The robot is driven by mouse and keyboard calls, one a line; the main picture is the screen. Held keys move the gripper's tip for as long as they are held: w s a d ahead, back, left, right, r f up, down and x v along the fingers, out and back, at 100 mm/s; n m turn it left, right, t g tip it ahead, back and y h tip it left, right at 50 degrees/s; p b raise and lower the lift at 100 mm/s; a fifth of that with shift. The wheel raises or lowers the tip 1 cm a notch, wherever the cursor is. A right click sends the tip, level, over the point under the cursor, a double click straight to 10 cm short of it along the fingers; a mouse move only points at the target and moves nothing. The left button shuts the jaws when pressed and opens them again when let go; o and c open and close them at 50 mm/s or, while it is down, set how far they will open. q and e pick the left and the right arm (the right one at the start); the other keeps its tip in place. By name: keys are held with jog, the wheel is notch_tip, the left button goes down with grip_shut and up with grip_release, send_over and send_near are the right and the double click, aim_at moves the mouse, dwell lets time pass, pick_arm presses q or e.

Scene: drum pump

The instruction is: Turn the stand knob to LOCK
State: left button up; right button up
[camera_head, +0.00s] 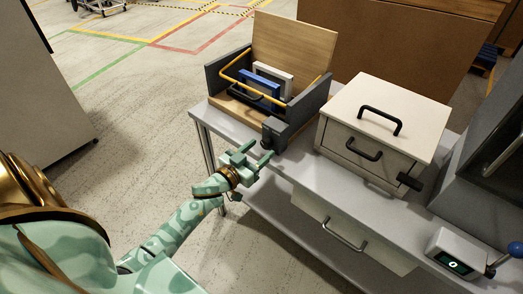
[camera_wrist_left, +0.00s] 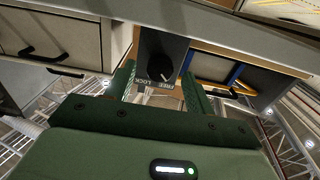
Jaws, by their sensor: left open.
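The stand (camera_head: 304,107) is a dark grey frame with a wooden back panel and a yellow bar, on the grey table. Its black knob (camera_wrist_left: 160,62) faces my left wrist camera, with FREE and LOCK lettering beside it, upside down in that view. In the head view the knob (camera_head: 267,138) is at the stand's front corner. My left gripper (camera_head: 259,154) is open just in front of it. In the wrist view the green fingers lie on either side of the knob, contact unclear.
A blue panel (camera_head: 260,86) and a white panel stand in the stand. A white drawer box (camera_head: 385,127) with black handles stands to its right. A small display box (camera_head: 455,254) with a blue-knobbed lever is at the lower right.

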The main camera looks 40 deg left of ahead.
pick_arm(q)
jog(key=shift+w, duration=0.75)
jog(key=c, duration=1)
